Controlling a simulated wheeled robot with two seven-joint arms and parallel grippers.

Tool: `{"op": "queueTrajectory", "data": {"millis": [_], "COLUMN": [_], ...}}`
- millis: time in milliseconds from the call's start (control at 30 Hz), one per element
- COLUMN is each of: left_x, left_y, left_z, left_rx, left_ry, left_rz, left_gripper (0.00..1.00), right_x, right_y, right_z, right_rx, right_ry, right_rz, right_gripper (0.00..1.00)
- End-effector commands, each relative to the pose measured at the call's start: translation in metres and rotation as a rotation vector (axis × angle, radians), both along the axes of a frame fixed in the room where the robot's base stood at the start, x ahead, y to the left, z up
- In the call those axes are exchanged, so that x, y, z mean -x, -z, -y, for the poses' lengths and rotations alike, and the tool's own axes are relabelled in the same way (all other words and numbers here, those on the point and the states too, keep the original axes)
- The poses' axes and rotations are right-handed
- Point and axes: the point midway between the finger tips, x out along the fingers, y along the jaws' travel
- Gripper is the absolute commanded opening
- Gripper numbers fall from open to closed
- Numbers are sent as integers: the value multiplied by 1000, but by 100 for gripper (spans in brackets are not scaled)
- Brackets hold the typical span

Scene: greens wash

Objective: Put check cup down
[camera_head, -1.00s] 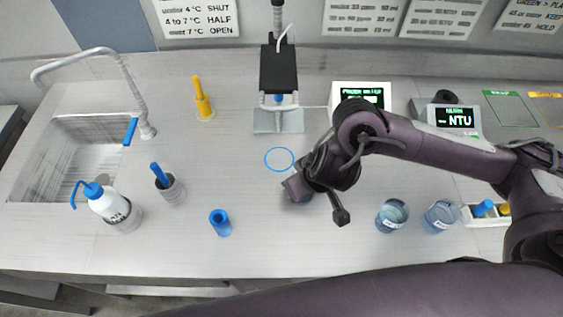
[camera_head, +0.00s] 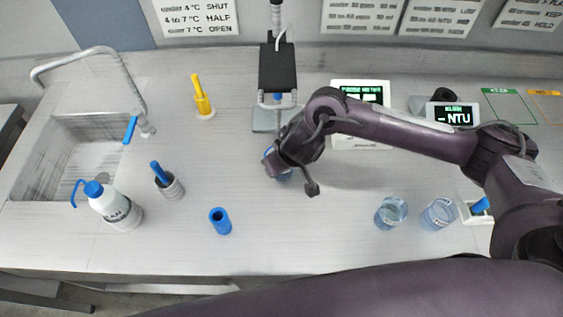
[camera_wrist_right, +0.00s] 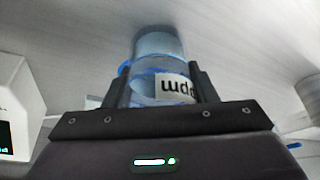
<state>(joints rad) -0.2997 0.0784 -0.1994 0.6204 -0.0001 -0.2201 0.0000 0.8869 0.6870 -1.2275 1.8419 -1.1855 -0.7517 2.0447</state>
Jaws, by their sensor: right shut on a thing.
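I cannot tell whether the cup touches the counter. My left gripper is not in view.
A stand with a black unit (camera_head: 278,68) is just behind the gripper. Two clear beakers (camera_head: 391,212) (camera_head: 439,213) stand to the right. A blue tube (camera_head: 220,221), a metal holder (camera_head: 170,185) and a wash bottle (camera_head: 113,206) stand left. The front middle counter is clear.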

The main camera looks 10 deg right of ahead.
Motion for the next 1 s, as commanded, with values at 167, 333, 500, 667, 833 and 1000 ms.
{"op": "queueTrajectory", "data": {"millis": [167,333,500,667,833,1000], "left_x": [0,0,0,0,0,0], "left_y": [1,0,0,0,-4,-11], "left_z": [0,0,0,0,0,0], "left_rx": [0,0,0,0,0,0], "left_ry": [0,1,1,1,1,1], "left_rz": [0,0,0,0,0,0], "left_gripper": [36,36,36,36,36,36], "right_x": [0,0,0,0,7,20], "right_y": [3,2,2,0,-19,-54], "right_z": [0,0,0,0,2,6], "right_rx": [-1,-1,-1,-1,-3,-3], "right_ry": [0,0,0,-1,-2,-4], "right_rz": [0,0,0,1,1,3], "right_gripper": [26,71,74,74,74,74]}}
